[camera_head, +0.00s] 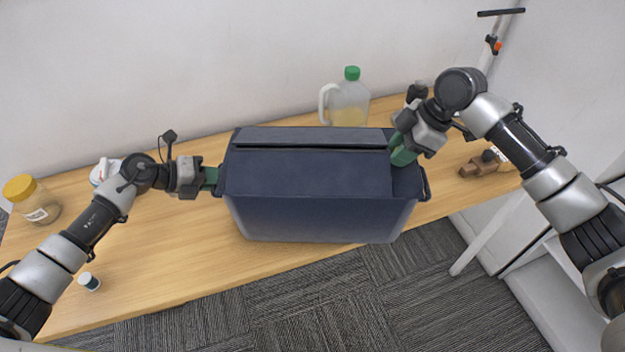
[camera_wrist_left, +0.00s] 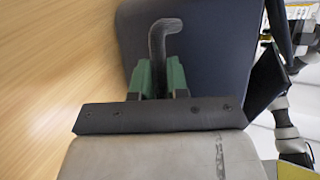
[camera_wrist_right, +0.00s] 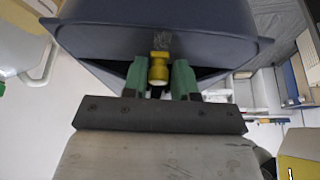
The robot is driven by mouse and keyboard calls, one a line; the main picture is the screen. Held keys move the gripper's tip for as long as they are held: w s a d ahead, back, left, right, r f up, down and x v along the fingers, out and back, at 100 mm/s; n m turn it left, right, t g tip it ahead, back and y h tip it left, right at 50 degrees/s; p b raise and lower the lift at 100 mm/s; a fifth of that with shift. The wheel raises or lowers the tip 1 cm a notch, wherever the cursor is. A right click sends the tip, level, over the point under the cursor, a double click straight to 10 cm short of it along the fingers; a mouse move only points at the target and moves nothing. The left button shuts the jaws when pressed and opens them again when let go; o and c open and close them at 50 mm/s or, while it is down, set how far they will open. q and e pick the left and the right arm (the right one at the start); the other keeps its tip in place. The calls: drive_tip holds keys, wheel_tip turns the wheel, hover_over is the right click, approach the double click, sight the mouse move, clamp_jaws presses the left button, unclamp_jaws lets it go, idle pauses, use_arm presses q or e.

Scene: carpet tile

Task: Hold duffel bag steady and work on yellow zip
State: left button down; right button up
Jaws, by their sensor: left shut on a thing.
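The dark navy duffel bag (camera_head: 310,212) stands upright on the wooden table, its flat top crossed by a strip along the back. My left gripper (camera_head: 215,178) is at the bag's left end. In the left wrist view its green fingers (camera_wrist_left: 161,78) are shut on a dark curved loop (camera_wrist_left: 163,38) on the bag's end. My right gripper (camera_head: 400,148) is at the bag's right end, over a dark gap in the top. In the right wrist view the yellow zip pull (camera_wrist_right: 159,70) lies between its open green fingers (camera_wrist_right: 160,80). The head view hides this pull.
A jug with a green cap (camera_head: 349,100) stands behind the bag. A yellow-lidded jar (camera_head: 32,200) and a small white-topped container (camera_head: 89,281) are at the left. A brown wooden object (camera_head: 480,165) lies at the right.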

drive_tip(key=shift+a+r, duration=0.15)
drive_tip(key=shift+r, duration=0.4)
drive_tip(key=shift+v, duration=2.55)
drive_tip(key=shift+f, duration=0.15)
drive_tip(key=shift+r+h, duration=0.7)
drive_tip(key=shift+h, duration=1)
drive_tip(key=shift+a+f, duration=0.25)
drive_tip(key=shift+f, duration=0.9)
drive_tip(key=shift+a+f, duration=0.25)
drive_tip(key=shift+f, duration=0.85)
drive_tip(key=shift+a+f, duration=0.25)
drive_tip(key=shift+f, duration=0.9)
drive_tip(key=c, duration=0.6)
